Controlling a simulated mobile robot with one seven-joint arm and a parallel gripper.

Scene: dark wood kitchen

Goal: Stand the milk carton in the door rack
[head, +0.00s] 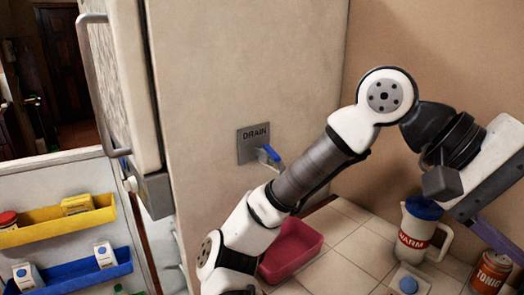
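The open fridge door at left carries a yellow rack (55,226) and, below it, a blue rack (75,277). Two white cartons with blue dots stand in the blue rack, one at its left (29,278) and one toward its right (104,255). On the tiled counter at lower right is a white item with a round blue top (408,284), partly cut by the frame; I cannot tell whether it is a milk carton. My gripper (492,228) is at the right edge, above the counter near the jug. It is partly out of frame, and its opening and any held thing cannot be made out.
A white jug marked WARM (415,235) and a red TONIC can (490,272) stand on the counter. A pink tray (291,250) lies behind my arm. The fridge side has a DRAIN plate (252,145) with a blue lever. The upper fridge door has a handle (96,85).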

